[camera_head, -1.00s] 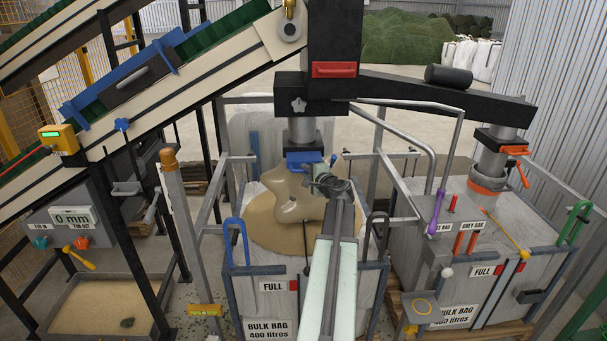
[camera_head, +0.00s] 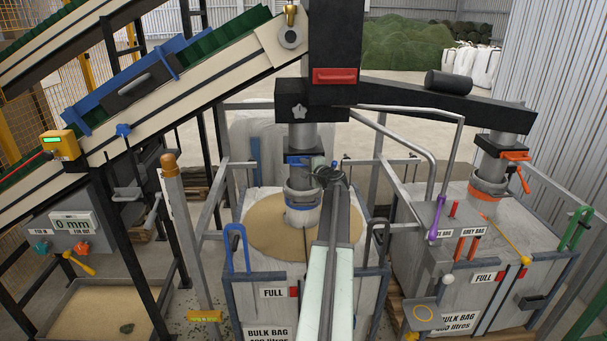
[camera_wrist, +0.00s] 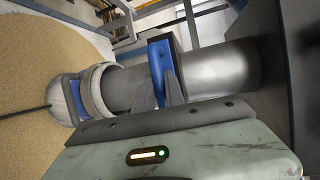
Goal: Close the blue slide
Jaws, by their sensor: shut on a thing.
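The blue slide (camera_head: 299,159) sits in a black housing across the grey spout above the left bulk bag. Its blue handle fills the middle of the wrist view (camera_wrist: 157,66). My gripper (camera_head: 327,170) is at the right side of the slide, shut on its handle; the fingertips (camera_wrist: 172,88) press against the blue part in the wrist view. Below the slide, the grey spout ends in a pale collar with a blue band (camera_head: 302,208), over a heap of sand (camera_head: 262,230) in the bag. No sand is seen spilling outside the spout.
A second spout with an orange slide (camera_head: 515,152) stands over the right bag (camera_head: 440,262). Grey rails flank the bags, and a blue hook (camera_head: 236,238) stands at the left bag's front. The sloping conveyor (camera_head: 185,95) fills the upper left.

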